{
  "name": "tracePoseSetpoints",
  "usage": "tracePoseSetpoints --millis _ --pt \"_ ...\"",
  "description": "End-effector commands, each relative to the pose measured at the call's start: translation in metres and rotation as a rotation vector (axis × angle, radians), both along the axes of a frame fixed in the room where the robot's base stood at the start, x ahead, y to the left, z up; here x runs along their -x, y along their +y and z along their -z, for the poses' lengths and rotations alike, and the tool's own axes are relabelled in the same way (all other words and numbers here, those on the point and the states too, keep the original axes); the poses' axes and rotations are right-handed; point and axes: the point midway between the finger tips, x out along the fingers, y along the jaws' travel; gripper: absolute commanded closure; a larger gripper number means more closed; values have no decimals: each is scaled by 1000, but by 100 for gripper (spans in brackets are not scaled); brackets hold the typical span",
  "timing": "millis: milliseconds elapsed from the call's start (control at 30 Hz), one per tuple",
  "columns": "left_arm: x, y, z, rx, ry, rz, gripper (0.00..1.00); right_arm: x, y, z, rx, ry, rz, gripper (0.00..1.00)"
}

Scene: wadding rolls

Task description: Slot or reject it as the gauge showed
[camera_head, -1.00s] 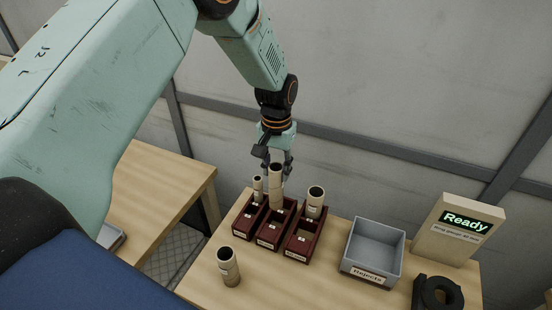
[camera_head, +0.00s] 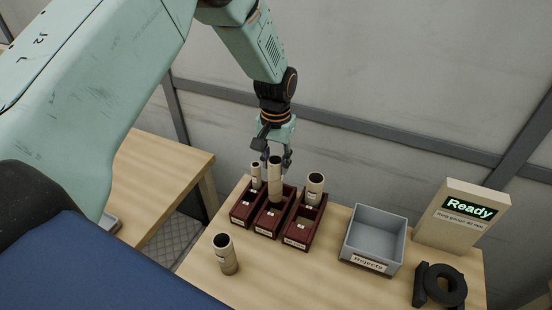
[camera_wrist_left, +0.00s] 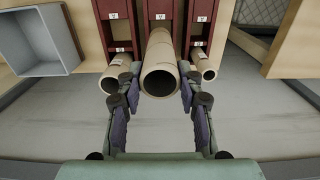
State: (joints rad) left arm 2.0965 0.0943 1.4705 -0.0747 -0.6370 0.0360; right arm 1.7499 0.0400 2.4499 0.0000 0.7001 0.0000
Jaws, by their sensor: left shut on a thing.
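My left gripper (camera_head: 275,160) is shut on a tan cardboard roll (camera_head: 275,182), which stands upright at the back of the middle dark red rack (camera_head: 266,222). In the left wrist view the roll (camera_wrist_left: 160,66) sits between the two fingers. Its lower end is hidden by the rack, so I cannot tell whether it rests on the bottom. A thin roll (camera_head: 255,176) stands in the left rack (camera_head: 242,214) and a wider roll (camera_head: 315,188) in the right rack (camera_head: 297,236). The grey Rejects bin (camera_head: 352,253) looks empty. My right gripper is out of view.
Another roll (camera_head: 226,256) stands loose on the table's front left. A display (camera_head: 470,208) reading "Ready" stands at the back right, with a black ring gauge (camera_head: 447,287) in front. Bare table (camera_head: 290,278) lies before the racks.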

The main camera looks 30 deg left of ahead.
Motion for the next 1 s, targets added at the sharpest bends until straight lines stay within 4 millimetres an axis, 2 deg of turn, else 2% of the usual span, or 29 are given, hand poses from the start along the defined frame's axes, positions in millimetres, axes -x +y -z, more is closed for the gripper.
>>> tracePoseSetpoints --millis 367,1000 --pt "-2 1 25 0 -1 0 81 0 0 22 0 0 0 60" --pt "-2 1 63 0 -1 0 81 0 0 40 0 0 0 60"
